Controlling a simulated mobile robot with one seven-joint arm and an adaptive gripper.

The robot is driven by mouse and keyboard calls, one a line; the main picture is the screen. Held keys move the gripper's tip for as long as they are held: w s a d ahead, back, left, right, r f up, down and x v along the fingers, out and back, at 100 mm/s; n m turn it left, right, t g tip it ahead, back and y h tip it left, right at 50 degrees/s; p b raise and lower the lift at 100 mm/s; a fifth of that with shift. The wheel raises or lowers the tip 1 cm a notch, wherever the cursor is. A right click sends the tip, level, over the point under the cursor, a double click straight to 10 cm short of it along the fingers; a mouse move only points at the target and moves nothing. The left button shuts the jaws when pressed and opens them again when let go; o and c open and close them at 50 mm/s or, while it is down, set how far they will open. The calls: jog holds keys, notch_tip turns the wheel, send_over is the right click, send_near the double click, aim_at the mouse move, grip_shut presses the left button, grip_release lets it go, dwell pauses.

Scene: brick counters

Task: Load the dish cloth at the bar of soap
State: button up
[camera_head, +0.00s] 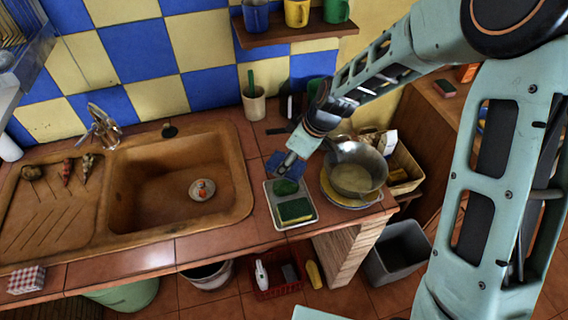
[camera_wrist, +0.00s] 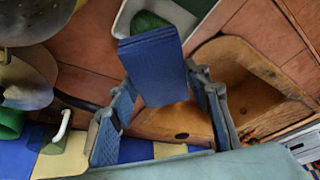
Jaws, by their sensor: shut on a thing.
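The blue folded dish cloth (camera_head: 275,166) is between the fingers of my gripper (camera_head: 287,160). In the wrist view the cloth (camera_wrist: 153,62) shows layered folds at its far edge, and my gripper (camera_wrist: 163,92) has a finger on each side of it. The green bar of soap (camera_head: 285,187) lies in a white tray (camera_head: 268,207) on the counter, just below the cloth in the head view. In the wrist view the soap (camera_wrist: 148,22) is partly hidden behind the cloth. The gap between cloth and tray is hard to judge.
A green and yellow sponge (camera_head: 295,211) shares the tray. A metal pot (camera_head: 357,168) on a yellow plate stands close at the right. The sink (camera_head: 180,180) is at the left. A cup with a green brush (camera_head: 254,104) stands behind.

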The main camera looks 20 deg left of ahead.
aim_at(282, 183)
jog(key=shift+s+f+b, duration=0.1)
jog(key=shift+f+b, duration=1.55)
jog(key=shift+f, duration=1.35)
jog(key=shift+s+f+b, duration=0.1)
jog(key=shift+f+b, duration=0.45)
jog(key=shift+b, duration=0.2)
dwell(0.3)
jog(key=shift+r+p, duration=1.95)
jog(key=shift+r, duration=1.6)
